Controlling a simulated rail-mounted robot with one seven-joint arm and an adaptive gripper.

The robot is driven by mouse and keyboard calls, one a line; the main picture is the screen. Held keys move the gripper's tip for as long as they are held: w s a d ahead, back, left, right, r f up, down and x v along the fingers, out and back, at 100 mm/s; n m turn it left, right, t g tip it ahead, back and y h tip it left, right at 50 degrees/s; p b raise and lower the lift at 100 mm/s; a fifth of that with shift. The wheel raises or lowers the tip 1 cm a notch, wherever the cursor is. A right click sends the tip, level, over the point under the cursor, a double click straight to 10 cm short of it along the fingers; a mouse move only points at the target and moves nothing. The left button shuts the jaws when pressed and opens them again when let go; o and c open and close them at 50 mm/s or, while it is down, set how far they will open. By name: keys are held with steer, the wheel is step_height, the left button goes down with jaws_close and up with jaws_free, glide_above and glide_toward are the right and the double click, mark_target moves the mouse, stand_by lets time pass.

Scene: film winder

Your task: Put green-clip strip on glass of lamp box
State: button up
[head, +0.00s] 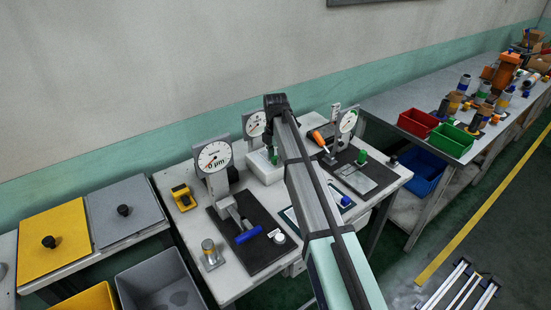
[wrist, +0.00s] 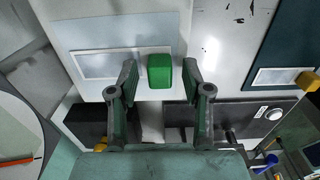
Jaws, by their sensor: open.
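The green clip (wrist: 159,71) is a small green block in the wrist view. A pale rectangular strip (wrist: 108,63) extends left from it, lying on the grey-blue glass (wrist: 105,34) of the white lamp box. My gripper (wrist: 159,76) is open, with one finger on each side of the clip and visible gaps to both. In the head view the white lamp box (head: 262,173) stands at the back of the bench, with a bit of green on top. My arm partly covers it there, and my fingers cannot be made out.
A dial gauge stand (head: 215,157) is left of the lamp box, another (head: 346,124) to the right. In the wrist view, a dark mat (wrist: 236,55) bears a strip with a yellow clip (wrist: 306,81). Red (head: 418,123) and green bins (head: 452,139) stand on the right bench.

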step_height(320, 180, up, 12)
steer(key=b, duration=0.2)
steer(key=shift+f, duration=0.1)
stand_by(0.3)
